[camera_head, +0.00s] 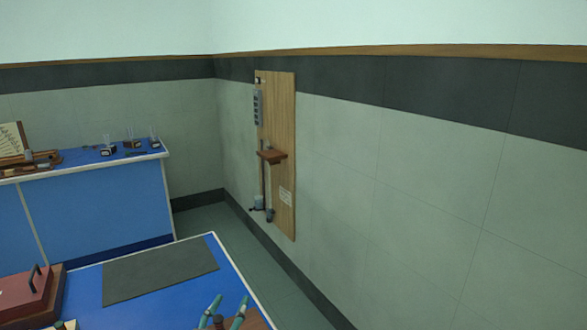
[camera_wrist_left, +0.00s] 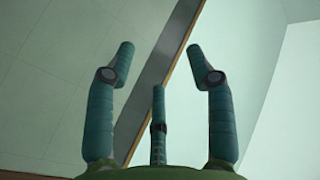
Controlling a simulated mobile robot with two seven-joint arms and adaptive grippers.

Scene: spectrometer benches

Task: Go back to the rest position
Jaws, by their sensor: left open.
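My left gripper (camera_head: 229,303) shows at the bottom edge of the head view, over the near blue bench. Its green fingers point up and stand apart. In the left wrist view the left gripper (camera_wrist_left: 160,58) is open, with nothing between its fingers and only wall and ceiling beyond them. My right gripper is in neither view.
The near blue bench (camera_head: 230,275) bears a dark mat (camera_head: 160,271) and a red box with a dark handle (camera_head: 28,295). A second blue bench (camera_head: 95,213) with small items stands behind. A wooden board (camera_head: 283,150) hangs on the wall. The floor between is clear.

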